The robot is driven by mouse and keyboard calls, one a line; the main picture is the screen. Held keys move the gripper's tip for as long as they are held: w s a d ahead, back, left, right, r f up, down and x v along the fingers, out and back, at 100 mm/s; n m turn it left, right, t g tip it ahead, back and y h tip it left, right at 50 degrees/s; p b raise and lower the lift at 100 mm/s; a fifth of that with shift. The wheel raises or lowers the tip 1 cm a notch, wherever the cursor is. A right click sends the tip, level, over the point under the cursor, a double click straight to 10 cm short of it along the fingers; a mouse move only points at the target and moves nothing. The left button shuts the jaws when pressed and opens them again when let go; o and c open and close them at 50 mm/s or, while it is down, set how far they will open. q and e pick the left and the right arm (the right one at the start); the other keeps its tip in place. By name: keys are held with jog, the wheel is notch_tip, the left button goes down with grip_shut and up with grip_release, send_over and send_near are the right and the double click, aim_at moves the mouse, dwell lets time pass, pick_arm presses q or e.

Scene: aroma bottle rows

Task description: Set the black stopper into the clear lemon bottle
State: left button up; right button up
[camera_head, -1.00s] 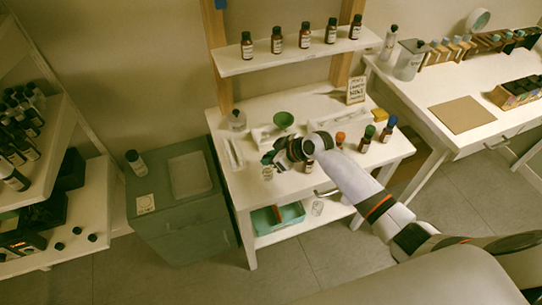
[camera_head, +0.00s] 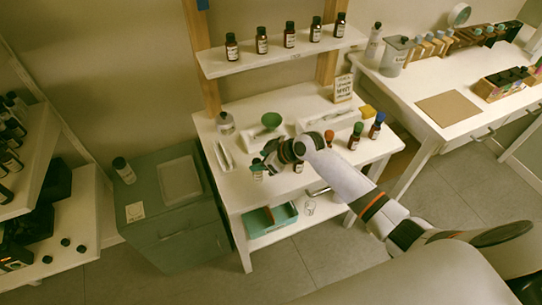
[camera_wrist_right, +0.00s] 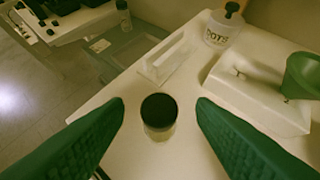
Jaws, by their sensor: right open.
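A small clear bottle (camera_wrist_right: 158,133) stands upright on the white table in the right wrist view, with a round black stopper (camera_wrist_right: 159,110) at its top. From above I cannot tell how deep the stopper sits, and no lemon label is readable. The bottle also shows in the head view (camera_head: 257,170), partly covered by my right gripper. My right gripper (camera_head: 265,158) is open, its green fingers on either side of the bottle with gaps in the right wrist view (camera_wrist_right: 160,118). My left gripper is not in view.
A clear bottle with a dark cap (camera_head: 226,123), a white narrow tray (camera_head: 223,155) and a green funnel (camera_head: 271,120) on a white stand are behind. Bottles with orange (camera_head: 329,137), green (camera_head: 355,136) and blue (camera_head: 376,126) caps stand to the right. Brown bottles line the shelf above.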

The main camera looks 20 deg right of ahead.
jog(key=b+v, duration=0.1)
jog(key=v, duration=1)
jog(key=shift+s, duration=0.1)
